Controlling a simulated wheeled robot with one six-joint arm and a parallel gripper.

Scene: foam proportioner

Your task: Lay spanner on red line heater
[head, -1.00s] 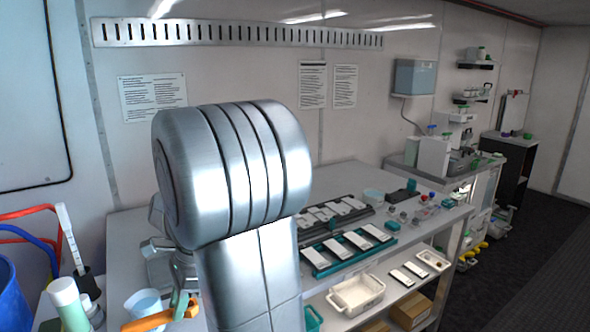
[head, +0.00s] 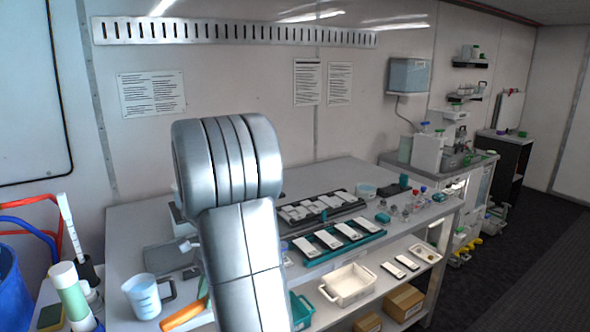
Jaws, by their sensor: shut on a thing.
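An orange bar (head: 185,314), which I take to be the spanner, shows at the bottom of the head view, left of my forearm. Its right end is hidden behind my arm. My gripper (head: 203,289) is mostly hidden by the arm; only a small green piece shows at the bar. It appears shut on the spanner, in front of the bench's near left part. I cannot pick out the red line heater; it may be hidden behind my arm.
A light blue jug (head: 143,296) stands just left of the spanner, and a green-and-white bottle (head: 72,300) farther left. Teal trays with white bars (head: 340,240) lie on the bench (head: 385,225). A white bin (head: 352,285) sits on the shelf below.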

